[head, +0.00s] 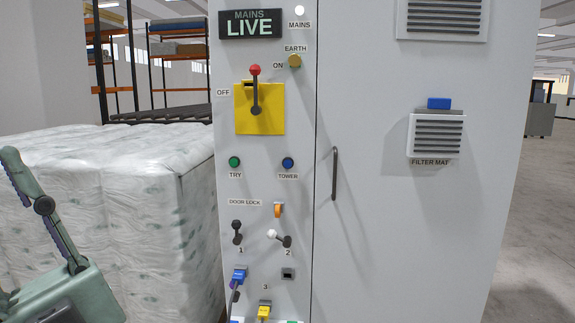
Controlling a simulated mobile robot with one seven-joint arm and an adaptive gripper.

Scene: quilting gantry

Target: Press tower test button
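The tower test button is a blue round button (288,163) above the label TOWER on the grey cabinet's left panel, in the head view. A green TRY button (234,162) is level with it on the left. My gripper (18,170), grey-green, shows at the lower left edge, in front of the wrapped stack. It is well left of the blue button and apart from the cabinet. One finger points up and left; the other side is cut off by the frame, so its opening and any contents are hidden.
Above the buttons are a red-knobbed switch (256,90) on a yellow plate and a lit MAINS LIVE sign (250,24). Below are an orange door lock (278,209), two small levers and plugged cables. A door handle (335,174) sticks out to the right. The wrapped stack (120,170) adjoins the cabinet's left.

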